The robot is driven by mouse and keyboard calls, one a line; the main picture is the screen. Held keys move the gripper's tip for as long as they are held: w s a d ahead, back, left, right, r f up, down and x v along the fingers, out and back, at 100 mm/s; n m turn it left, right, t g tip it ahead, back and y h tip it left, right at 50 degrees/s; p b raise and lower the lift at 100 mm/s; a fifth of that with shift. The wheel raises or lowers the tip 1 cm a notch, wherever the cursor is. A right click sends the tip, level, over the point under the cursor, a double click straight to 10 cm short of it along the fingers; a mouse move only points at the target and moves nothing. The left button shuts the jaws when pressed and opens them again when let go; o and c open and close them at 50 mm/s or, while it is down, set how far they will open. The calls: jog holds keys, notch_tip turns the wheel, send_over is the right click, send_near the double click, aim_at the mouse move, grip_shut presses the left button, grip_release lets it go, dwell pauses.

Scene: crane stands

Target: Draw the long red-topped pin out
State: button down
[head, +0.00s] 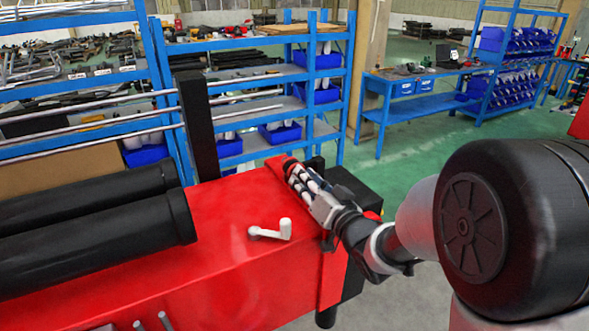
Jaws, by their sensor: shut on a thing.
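My gripper (299,179) is at the far right end of the red beam (225,235), coming in from the right, low over its top. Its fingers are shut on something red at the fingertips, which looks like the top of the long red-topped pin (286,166). The fingers hide most of it, and its shaft does not show. I cannot tell how far the pin sits in its hole.
A white crank handle (272,230) lies on the red beam, left of my gripper. Two black cylinders (95,235) lie at the left, and a black post (196,125) stands behind. Blue shelves (250,80) and a blue bench (430,98) are farther back.

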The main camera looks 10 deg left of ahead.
jog(key=shift+d, duration=0.1)
jog(key=shift+b+v, duration=0.5)
jog(key=shift+v, duration=4.5)
